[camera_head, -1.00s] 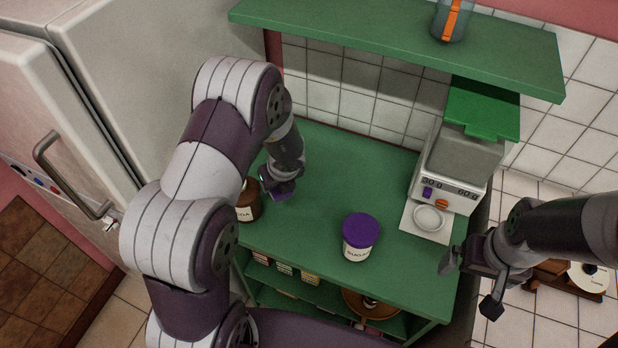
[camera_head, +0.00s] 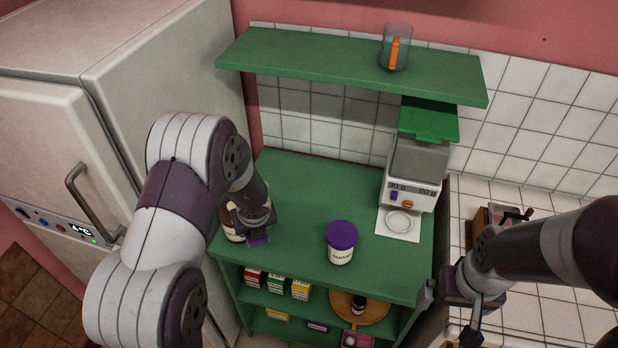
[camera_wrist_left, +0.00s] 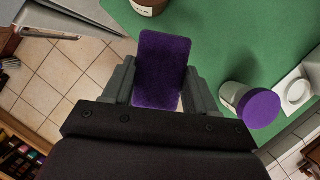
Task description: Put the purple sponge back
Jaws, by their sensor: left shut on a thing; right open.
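The purple sponge (camera_wrist_left: 161,70) is clamped between the two fingers of my left gripper (camera_wrist_left: 158,90) in the left wrist view. In the head view, a small part of the sponge (camera_head: 259,240) shows below my left gripper (camera_head: 254,222), over the left part of the green counter (camera_head: 300,185). Most of it is hidden there by the gripper. My right gripper (camera_head: 449,314) is open and empty, beside the counter's right front edge.
A brown jar (camera_head: 230,225) stands close to my left gripper, partly hidden. A purple-lidded sugar jar (camera_head: 341,243) stands mid-counter. An upper shelf (camera_head: 330,62) holds a clear container (camera_head: 396,47). Lower shelves hold small boxes (camera_head: 277,285).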

